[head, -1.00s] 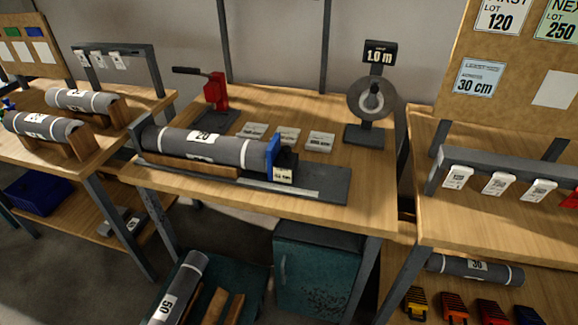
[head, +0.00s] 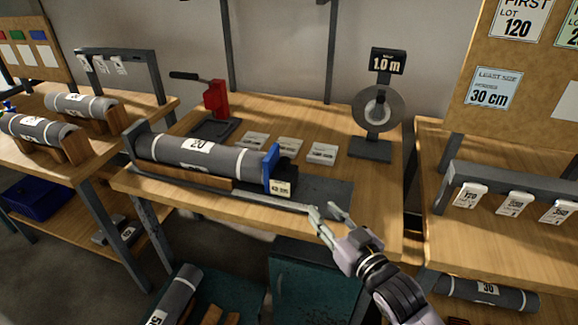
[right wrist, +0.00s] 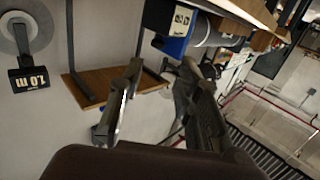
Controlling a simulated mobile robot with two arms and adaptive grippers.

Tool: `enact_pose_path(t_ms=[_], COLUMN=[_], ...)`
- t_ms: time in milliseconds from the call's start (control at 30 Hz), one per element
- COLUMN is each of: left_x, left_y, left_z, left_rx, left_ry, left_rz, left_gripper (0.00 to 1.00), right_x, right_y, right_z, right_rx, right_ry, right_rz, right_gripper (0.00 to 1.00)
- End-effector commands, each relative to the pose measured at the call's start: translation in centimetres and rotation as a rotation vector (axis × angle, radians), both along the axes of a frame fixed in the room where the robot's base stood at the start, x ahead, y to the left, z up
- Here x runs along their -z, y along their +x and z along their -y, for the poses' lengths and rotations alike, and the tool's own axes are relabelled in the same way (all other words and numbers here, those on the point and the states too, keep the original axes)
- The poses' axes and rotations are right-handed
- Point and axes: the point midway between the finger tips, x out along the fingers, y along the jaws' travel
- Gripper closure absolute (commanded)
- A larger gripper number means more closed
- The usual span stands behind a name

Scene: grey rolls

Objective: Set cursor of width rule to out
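The width rule (head: 308,207) is a flat grey strip along the front of the middle bench. Its blue cursor (head: 270,168) stands upright against the right end of a grey roll (head: 196,154), with a small label below that seems to read 42 cm. The cursor also shows in the right wrist view (right wrist: 172,46), beyond my fingers. My right gripper (head: 329,210) is open and empty, over the bench's front edge, right of and nearer than the cursor and apart from it. Its open fingers also show in the right wrist view (right wrist: 161,68). My left gripper is out of view.
Behind the roll stand a red lever press (head: 215,100) and grey label blocks (head: 289,147). A dial stand (head: 376,105) reading 1.0 m is at the back right. A tag rail (head: 510,190) stands on the right bench.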

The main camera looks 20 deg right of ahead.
Motion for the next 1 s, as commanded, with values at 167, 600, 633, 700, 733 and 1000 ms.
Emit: enact_pose_path(t_ms=[167,600,633,700,733,1000], left_x=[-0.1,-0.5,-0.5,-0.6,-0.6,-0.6], left_y=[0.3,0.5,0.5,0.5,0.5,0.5], left_z=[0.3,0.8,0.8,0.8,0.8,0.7], left_rx=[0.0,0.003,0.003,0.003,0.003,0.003], left_ry=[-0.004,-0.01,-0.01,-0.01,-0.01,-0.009], left_rz=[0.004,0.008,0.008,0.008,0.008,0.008], left_gripper=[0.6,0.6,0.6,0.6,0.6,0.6], right_x=[-1.6,-1.7,-1.7,-1.7,-1.7,-1.6], right_y=[0.9,8.4,9.0,10.5,11.1,15.9], right_z=[0.0,-1.5,-1.6,-1.8,-2.0,-2.9], right_rx=[-0.015,-0.015,-0.015,-0.014,-0.014,-0.014], right_ry=[0.016,0.016,0.016,0.016,0.015,0.015], right_rz=[0.068,0.069,0.069,0.069,0.068,0.068], right_gripper=[0.69,0.69,0.69,0.69,0.69,0.69])
